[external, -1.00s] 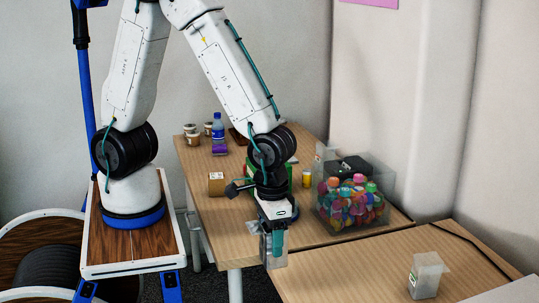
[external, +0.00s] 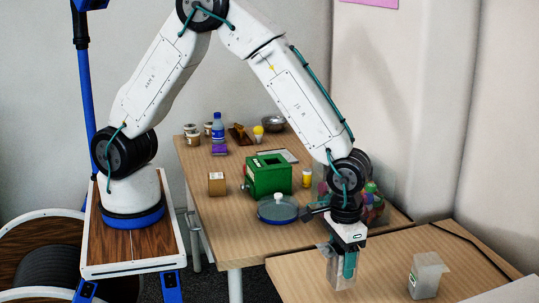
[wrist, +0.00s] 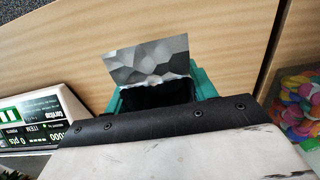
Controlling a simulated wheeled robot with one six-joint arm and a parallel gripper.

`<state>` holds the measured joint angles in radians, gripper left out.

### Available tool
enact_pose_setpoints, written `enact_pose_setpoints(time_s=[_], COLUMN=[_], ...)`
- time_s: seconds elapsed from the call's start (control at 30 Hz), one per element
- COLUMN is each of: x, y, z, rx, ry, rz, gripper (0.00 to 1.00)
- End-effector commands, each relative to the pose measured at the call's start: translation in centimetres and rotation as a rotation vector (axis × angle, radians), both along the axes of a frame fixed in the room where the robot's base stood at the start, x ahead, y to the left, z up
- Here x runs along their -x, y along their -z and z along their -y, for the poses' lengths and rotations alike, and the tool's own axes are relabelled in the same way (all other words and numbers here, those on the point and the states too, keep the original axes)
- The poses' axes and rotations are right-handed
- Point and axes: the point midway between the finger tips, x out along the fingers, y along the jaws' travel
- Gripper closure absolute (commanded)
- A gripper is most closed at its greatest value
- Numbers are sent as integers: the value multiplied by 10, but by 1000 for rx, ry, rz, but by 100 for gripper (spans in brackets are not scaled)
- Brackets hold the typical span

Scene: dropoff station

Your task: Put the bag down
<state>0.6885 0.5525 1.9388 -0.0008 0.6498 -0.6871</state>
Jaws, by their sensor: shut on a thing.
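My gripper (external: 343,262), with teal fingers, is shut on a small translucent grey bag (external: 334,275). The bag hangs upright below my wrist, over the near wooden table. I cannot tell whether its bottom touches the tabletop. In the wrist view, the bag's crinkled silvery flap (wrist: 150,60) sticks out past the teal fingers (wrist: 160,92). Most of the bag is hidden there by my gripper.
The near table (external: 385,262) is clear between the two bags. A cable (external: 470,240) runs along its back. Behind stand a clear bin of colourful items (external: 375,205), a blue round dish (external: 278,209) and a green box (external: 268,176). The wrist view shows a lit display (wrist: 38,115) at left.

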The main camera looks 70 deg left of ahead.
Motion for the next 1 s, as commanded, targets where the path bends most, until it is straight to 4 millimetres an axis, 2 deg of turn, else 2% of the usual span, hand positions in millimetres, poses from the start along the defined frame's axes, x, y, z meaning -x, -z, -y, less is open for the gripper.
enact_pose_setpoints(time_s=[0.07, 0.2, 0.3, 0.67, 0.7, 0.73, 0.77, 1.0], x=[-7, -5, -5, -5, -5, -5, -5, -5], y=[1, 25, 35, 39, 39, 39, 39, 38], z=[4, 3, 3, 3, 3, 3, 3, 3], rx=[0, -3, -1, -1, 0, 0, 0, 0], ry=[-1, 0, 0, 0, 0, 0, 0, 0], rz=[0, -3, -1, -1, 0, 0, 0, 0], gripper=[66, 66, 66, 66, 33, 25, 22, 22])
